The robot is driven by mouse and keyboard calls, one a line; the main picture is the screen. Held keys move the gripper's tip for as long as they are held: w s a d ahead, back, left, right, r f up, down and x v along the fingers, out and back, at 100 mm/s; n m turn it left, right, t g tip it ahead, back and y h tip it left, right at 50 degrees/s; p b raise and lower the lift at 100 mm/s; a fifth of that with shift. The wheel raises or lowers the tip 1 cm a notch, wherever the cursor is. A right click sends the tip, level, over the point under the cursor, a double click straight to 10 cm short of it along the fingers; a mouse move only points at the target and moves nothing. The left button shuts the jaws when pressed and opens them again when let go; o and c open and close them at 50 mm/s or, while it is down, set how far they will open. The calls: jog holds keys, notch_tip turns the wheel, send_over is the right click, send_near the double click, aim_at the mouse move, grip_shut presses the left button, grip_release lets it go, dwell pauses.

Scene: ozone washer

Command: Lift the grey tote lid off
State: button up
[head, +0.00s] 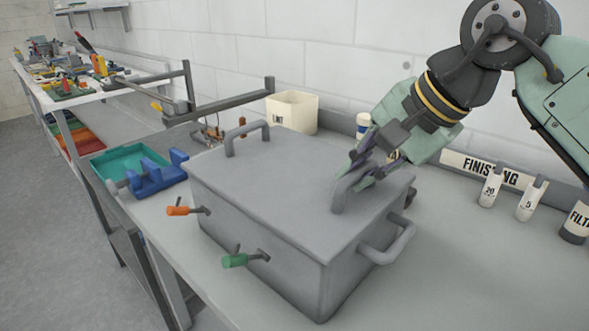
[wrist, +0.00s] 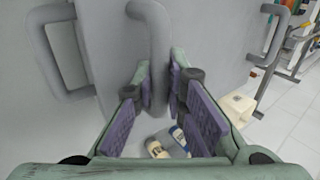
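The grey tote lid (head: 285,185) lies flat on the grey tote (head: 330,280), which stands on the bench. The lid has one raised handle at its far left end (head: 247,137) and another at its right end (head: 340,195). My gripper (head: 362,172) is at the right lid handle, coming down from the upper right. In the wrist view, this handle (wrist: 158,60) lies between my two purple-padded fingers (wrist: 160,90), which look closed in on it. The exact contact is partly hidden.
An orange-knobbed fitting (head: 178,210) and a green-knobbed fitting (head: 235,260) stick out from the tote's front. A side handle (head: 388,247) juts out at right. A blue fixture (head: 155,173), cream bin (head: 293,112) and small bottles (head: 490,190) stand nearby.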

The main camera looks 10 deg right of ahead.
grip_shut()
notch_tip(320, 180, up, 10)
jog(key=p, duration=0.7)
jog(key=shift+r, duration=0.1)
